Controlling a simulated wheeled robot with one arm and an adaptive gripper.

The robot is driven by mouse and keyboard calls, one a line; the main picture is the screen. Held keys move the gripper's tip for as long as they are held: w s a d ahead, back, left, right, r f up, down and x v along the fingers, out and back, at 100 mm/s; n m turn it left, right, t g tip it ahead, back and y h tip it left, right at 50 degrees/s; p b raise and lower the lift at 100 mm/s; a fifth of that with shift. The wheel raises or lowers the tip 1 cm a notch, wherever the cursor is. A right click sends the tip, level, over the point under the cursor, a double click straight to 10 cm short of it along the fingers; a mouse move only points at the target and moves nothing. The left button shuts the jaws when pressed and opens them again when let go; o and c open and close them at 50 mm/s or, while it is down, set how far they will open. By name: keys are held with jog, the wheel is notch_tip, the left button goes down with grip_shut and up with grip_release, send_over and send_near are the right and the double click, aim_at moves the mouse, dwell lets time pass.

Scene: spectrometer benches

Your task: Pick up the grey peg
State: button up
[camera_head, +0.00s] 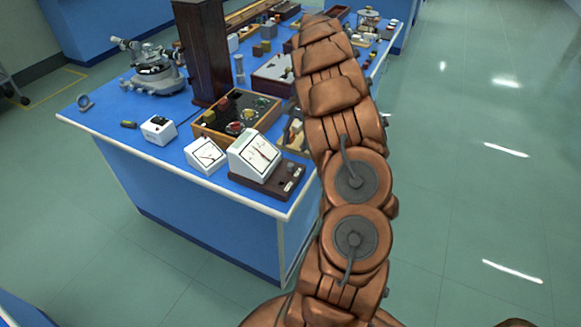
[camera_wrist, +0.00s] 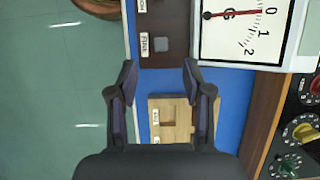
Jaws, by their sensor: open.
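I cannot make out the grey peg for certain. In the head view a small grey upright piece (camera_head: 239,69) stands on the blue bench (camera_head: 120,113), behind the box with dials, but it is too small to identify. In the wrist view my gripper (camera_wrist: 160,84) is open, with nothing between its two dark fingers. It is above the bench edge, over a pale wooden block (camera_wrist: 203,128) with recesses and small labels. No peg shows clearly in that block, and my gripper hides part of it. My gripper itself is hidden in the head view.
A white meter (camera_head: 254,154) on a dark base stands at the bench's near corner; its dial (camera_wrist: 240,40) is beside my gripper. A wooden box with dials (camera_head: 207,131) and a dark column (camera_head: 204,50) stand beyond. Open floor (camera_head: 480,190) lies right.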

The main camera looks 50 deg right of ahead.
aim_at(290, 165)
jog(key=shift+p+x, duration=1.45)
jog(key=shift+x, duration=2.1)
jog(key=shift+a, duration=0.1)
grip_shut()
